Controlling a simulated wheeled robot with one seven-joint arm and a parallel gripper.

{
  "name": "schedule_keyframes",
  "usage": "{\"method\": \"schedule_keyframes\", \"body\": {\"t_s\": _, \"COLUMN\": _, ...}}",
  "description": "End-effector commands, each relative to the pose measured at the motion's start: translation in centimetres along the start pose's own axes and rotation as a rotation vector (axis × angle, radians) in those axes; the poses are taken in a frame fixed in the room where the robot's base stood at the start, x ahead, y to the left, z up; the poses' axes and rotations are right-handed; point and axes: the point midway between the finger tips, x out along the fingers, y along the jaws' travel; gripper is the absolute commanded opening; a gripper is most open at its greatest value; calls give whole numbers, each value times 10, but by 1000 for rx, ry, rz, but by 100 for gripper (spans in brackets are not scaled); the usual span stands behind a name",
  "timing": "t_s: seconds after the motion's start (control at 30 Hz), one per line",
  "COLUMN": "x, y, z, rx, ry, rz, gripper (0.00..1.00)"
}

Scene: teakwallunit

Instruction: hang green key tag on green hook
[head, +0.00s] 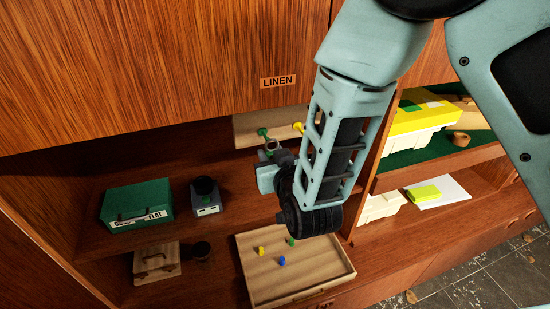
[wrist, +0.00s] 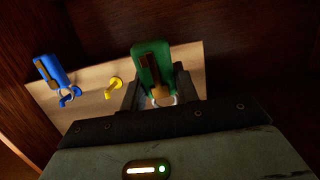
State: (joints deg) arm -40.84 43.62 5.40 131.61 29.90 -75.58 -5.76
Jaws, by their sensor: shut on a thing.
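My gripper (head: 268,165) is shut on the green key tag (wrist: 147,65), in front of a pale hook board (head: 247,124). The tag's metal ring end sits between the fingertips in the wrist view. The green hook (head: 263,133) shows on the board in the head view, just above my gripper. In the wrist view it is hidden behind the tag or fingers. I cannot tell whether the ring touches it. A blue key tag (wrist: 52,70) with a ring is at the blue hook (wrist: 68,99). A yellow hook (head: 298,127) is empty between the two.
A green box (head: 136,204) and a small grey device (head: 207,203) stand on the shelf at left. A wooden tray (head: 255,291) with several coloured pegs lies below my gripper. An upright divider (head: 373,170) stands right of my forearm. The cabinet front labelled LINEN (head: 278,82) overhangs above.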

Motion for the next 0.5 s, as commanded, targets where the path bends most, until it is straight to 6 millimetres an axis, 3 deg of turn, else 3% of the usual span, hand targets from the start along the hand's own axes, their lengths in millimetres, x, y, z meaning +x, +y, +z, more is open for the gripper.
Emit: {"method": "schedule_keyframes", "body": {"t_s": 0.5, "x": 30, "y": 0, "z": -4, "rx": 1, "ry": 0, "rz": 1, "gripper": 8}}
